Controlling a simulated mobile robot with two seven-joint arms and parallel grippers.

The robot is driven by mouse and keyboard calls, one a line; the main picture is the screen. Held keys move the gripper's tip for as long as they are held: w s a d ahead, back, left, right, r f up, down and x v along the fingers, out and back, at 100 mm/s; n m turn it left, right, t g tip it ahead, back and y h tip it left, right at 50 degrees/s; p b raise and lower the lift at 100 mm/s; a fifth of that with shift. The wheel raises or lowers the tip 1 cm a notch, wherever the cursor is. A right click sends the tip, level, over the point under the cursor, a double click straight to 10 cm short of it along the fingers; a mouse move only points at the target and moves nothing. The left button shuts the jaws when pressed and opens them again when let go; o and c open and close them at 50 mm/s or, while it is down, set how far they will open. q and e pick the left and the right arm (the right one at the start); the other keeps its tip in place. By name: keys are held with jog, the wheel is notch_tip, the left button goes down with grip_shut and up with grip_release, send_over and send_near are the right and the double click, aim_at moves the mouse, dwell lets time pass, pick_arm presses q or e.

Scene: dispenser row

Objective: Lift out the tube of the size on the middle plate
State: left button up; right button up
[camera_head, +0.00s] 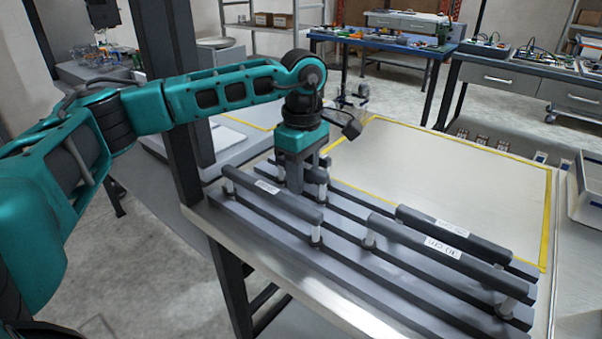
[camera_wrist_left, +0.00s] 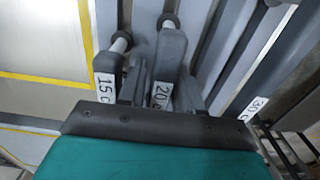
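My left gripper (camera_head: 293,183) points down at the rear left of the rack, just behind a long dark tube (camera_head: 285,204) with a white label. In the left wrist view its fingers (camera_wrist_left: 162,82) reach down around the end of a grey tube (camera_wrist_left: 172,47) labelled 20. Whether they press on it I cannot tell. Two more dark labelled tubes (camera_head: 470,238) (camera_head: 410,237) lie on the right of the rack. My right gripper is not in view.
The grey rack (camera_head: 350,275) with short upright posts lies along the table's front edge. Behind it is a clear area marked by yellow tape (camera_head: 549,215). A grey tray (camera_head: 585,200) stands at the right edge. A dark upright post (camera_head: 172,100) stands left of the rack.

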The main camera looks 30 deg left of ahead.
pick_arm(q)
jog(key=shift+f, duration=0.25)
jog(key=shift+c, duration=0.5)
grip_shut()
